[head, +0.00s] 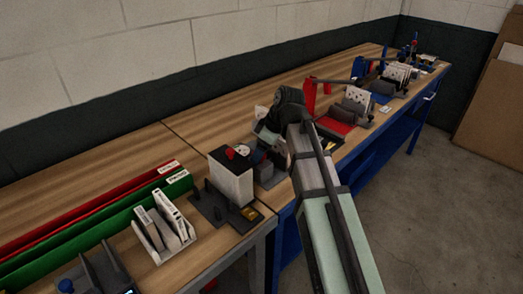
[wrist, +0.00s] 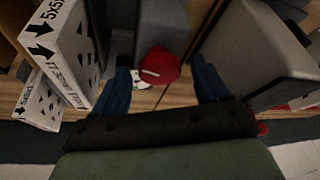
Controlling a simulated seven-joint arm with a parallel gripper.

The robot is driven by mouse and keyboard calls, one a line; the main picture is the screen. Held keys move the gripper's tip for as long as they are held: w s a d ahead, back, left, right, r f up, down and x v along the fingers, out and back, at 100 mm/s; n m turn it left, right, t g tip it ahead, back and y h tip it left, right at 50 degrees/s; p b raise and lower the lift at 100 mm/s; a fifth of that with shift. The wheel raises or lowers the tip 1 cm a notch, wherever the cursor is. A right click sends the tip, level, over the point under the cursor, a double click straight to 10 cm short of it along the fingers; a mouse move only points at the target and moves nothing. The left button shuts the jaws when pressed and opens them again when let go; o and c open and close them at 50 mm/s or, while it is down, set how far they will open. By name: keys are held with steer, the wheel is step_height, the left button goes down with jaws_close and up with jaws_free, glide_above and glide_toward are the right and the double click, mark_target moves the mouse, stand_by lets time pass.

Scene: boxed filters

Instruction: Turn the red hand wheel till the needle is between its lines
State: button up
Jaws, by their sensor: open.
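In the wrist view the red hand wheel (wrist: 160,65) is a round red disc with a pale line across it, in front of a grey block (wrist: 163,22). My gripper (wrist: 162,80) is open. Its two blue fingers stand left and right of the wheel, with a gap on each side; I cannot tell their exact depth. A small white and green patch (wrist: 138,83) shows beside the wheel's lower left edge. I cannot make out a needle or its lines. In the head view my arm and wrist hide most of the place around the gripper.
White boxes with black arrows (wrist: 62,45) stand close left of my fingers, and a large grey housing (wrist: 250,50) close right. In the head view a white block with a black top (head: 231,180), green (head: 125,215) and red trays, and a box rack (head: 165,243) stand on the bench.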

steer(key=c, duration=1)
steer(key=shift+m, duration=0.3)
steer(key=m+t, duration=0.1)
steer(key=m, duration=0.1)
steer(key=m+h, duration=0.1)
steer(key=m, duration=0.1)
steer(key=shift+s+a+m+t, duration=0.2)
steer(key=shift+m+t, duration=0.1)
steer(key=shift+t, duration=0.1)
steer(key=m+h, duration=0.1)
steer(key=m, duration=0.1)
steer(key=m+t+h, duration=0.1)
steer(key=m, duration=0.2)
steer(key=shift+a+m, duration=0.1)
steer(key=shift+m, duration=0.2)
steer(key=m, duration=0.1)
steer(key=m+h, duration=0.1)
steer(key=m, duration=0.1)
steer(key=m+h, duration=0.1)
steer(key=m, duration=0.1)
steer(key=shift+a, duration=0.25)
steer(key=shift+a+m+g+h, duration=0.15)
steer(key=shift+m+h, duration=0.3)
steer(key=shift+m, duration=0.8)
steer(key=shift+d+m+g+h, duration=0.15)
steer(key=shift+m+h, duration=0.3)
steer(key=shift+m, duration=0.8)
